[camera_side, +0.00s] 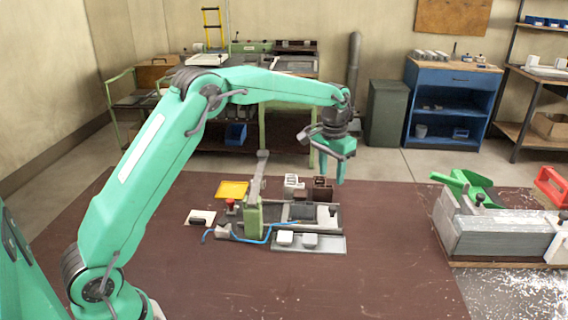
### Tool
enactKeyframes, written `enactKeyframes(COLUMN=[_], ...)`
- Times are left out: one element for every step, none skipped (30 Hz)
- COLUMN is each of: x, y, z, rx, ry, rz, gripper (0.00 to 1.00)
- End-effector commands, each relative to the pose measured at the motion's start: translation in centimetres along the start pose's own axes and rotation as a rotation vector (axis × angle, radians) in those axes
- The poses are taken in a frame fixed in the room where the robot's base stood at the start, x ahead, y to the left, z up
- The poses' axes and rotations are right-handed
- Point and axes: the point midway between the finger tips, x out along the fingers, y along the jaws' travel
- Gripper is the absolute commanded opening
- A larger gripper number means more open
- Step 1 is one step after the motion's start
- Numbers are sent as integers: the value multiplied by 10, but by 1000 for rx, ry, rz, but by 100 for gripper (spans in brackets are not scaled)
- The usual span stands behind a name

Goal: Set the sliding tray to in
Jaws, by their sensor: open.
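My gripper (331,178) is teal and points down, open and empty, in the air above the right part of the clamp fixture. A gap separates it from everything below. The clamp fixture (254,216) stands on the brown bench top, with a green upright and a raised grey lever. A flat grey tray (338,244) lies along its front edge, with two pale blocks (310,241) on or just over it. This looks like the sliding tray, but its slide position is hard to tell. A dark knob (332,211) stands at the fixture's right end.
A blue hose (262,241) curls in front of the fixture. A red button (230,203), a yellow plate (232,189) and dark brown profile pieces (322,188) are close around it. A grey machine block (490,232) with a green scoop (466,186) stands right. The front bench is clear.

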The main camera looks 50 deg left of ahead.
Motion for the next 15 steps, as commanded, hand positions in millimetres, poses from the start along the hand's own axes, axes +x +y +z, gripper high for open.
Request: enactKeyframes(x=[11, 16, 22, 26, 29, 33, 36, 38, 40, 41, 41, 42, 42, 42, 42], y=[-1, -1, -1, -1, -1, -2, -2, -2, -2, -2, -2, -2, -2, -2, -2], z=[-6, -8, -11, -13, -15, -17, -18, -19, -20, -20, -21, -21, -21, -21, -21], rx=[0, 0, 0, 0, 0, 0, 0, 0, 0, 0, 0, 0, 0, 0, 0], ry=[-12, -17, -24, -29, -32, -36, -38, -40, -42, -43, -44, -44, -44, -44, -44], rz=[0, 0, 0, 1, 1, 1, 1, 1, 1, 1, 1, 1, 1, 1, 1], gripper=[45, 45, 45, 45, 45, 45, 45, 45, 45, 45, 45, 45, 45, 45, 45])
